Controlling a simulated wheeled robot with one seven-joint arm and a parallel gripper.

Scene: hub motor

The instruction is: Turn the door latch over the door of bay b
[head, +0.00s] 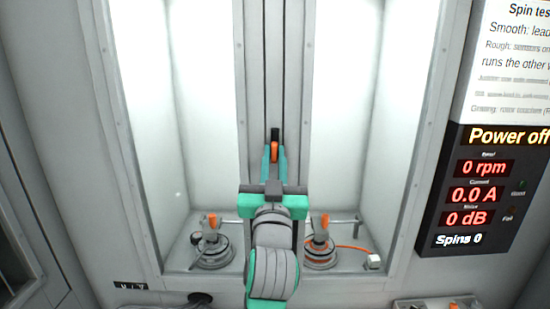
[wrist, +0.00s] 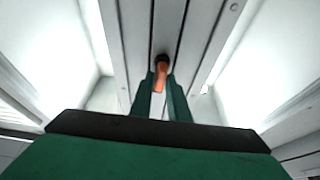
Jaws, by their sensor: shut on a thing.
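The door latch (head: 275,134) is a small black and orange piece on the grey centre post between the two bays. In the head view it stands upright, with black above and orange below. My gripper (head: 274,152) is shut on the orange part of the latch. In the wrist view the latch (wrist: 161,73) shows between the tips of my green fingers (wrist: 160,82). The lower part of the latch is partly hidden by the fingers. I cannot make out a letter on either bay.
Two bright bays flank the post. A motor on a round stand (head: 212,248) sits in the left bay, and another (head: 320,248) with an orange cable sits in the right bay. A display panel (head: 484,190) at right reads Power off. A tray (head: 436,305) stands at lower right.

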